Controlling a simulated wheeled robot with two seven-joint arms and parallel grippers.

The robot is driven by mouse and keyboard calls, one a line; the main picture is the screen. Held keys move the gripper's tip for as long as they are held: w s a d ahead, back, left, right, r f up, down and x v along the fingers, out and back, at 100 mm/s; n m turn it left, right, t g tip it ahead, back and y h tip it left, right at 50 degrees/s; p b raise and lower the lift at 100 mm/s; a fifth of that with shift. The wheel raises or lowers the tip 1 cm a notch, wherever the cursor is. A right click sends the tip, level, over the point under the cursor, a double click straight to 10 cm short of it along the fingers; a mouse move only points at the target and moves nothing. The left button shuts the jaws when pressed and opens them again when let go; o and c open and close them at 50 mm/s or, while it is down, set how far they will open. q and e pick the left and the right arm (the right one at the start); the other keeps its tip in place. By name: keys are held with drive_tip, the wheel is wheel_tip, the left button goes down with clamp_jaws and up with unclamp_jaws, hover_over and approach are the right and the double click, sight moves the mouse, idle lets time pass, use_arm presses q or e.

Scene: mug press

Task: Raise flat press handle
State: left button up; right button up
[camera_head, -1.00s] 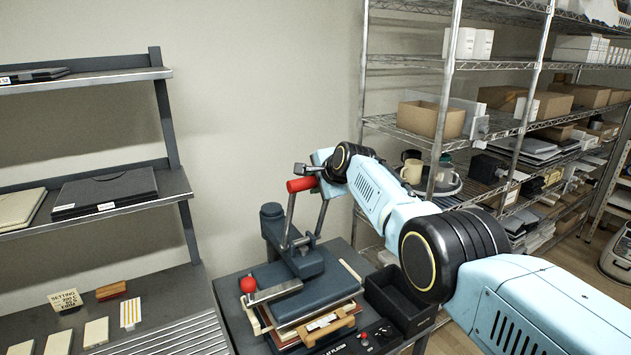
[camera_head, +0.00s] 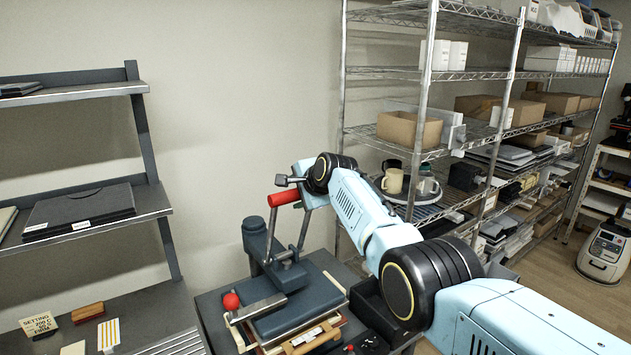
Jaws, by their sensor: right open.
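The flat press (camera_head: 290,306) stands on a dark table at the lower middle. Its handle is a raised frame with a red grip bar (camera_head: 284,198) at the top. My right gripper (camera_head: 284,181) is at the upper right of the red grip, close to its right end. It is open; I cannot tell whether it touches the bar. My right arm comes in from the lower right and hides some of the table. My left gripper is out of view.
A black tray (camera_head: 372,303) sits right of the press, partly under my arm. A grey shelf unit (camera_head: 150,200) stands at the left. A wire rack (camera_head: 430,75) with boxes and a mug (camera_head: 393,181) stands behind my arm. The wall behind the press is bare.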

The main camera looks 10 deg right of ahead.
drive_tip(key=b+v, duration=0.1)
drive_tip(key=v, duration=1.1)
drive_tip(key=shift+s, duration=0.25)
drive_tip(key=shift+r, duration=0.1)
drive_tip(key=s+d+f+n+g+h+b, duration=0.1)
drive_tip(key=s+f+n+g+b, duration=0.15)
drive_tip(key=f, duration=1.75)
drive_tip(key=s+d+f+n+g+h+b, duration=0.1)
drive_tip(key=s+f+n+b, duration=0.2)
drive_tip(key=f, duration=1.7)
drive_tip(key=s+d+f+n+g+h+b, duration=0.1)
drive_tip(key=s+f+n+b, duration=0.1)
drive_tip(key=s+f, duration=0.9)
drive_tip(key=s+d+f+n+g+b, duration=0.15)
drive_tip(key=s+f, duration=0.55)
drive_tip(key=f, duration=0.8)
drive_tip(key=s+d+f+n+g+b, duration=0.1)
drive_tip(key=s+f, duration=0.6)
drive_tip(key=s, duration=0.7)
drive_tip(key=s+f+n+g+b, duration=0.1)
drive_tip(key=s+f+n, duration=0.3)
drive_tip(key=s, duration=0.9)
drive_tip(key=s+d+f+n+g+b, duration=0.1)
drive_tip(key=s+f+n+b, duration=0.1)
drive_tip(key=s+f, duration=0.8)
drive_tip(key=s+b, duration=0.1)
drive_tip(key=s, duration=0.3)
drive_tip(key=shift+s+d+n+g+h+b, duration=0.3)
drive_tip(key=shift+s+d+n, duration=0.05)
drive_tip(key=shift+n, duration=0.05)
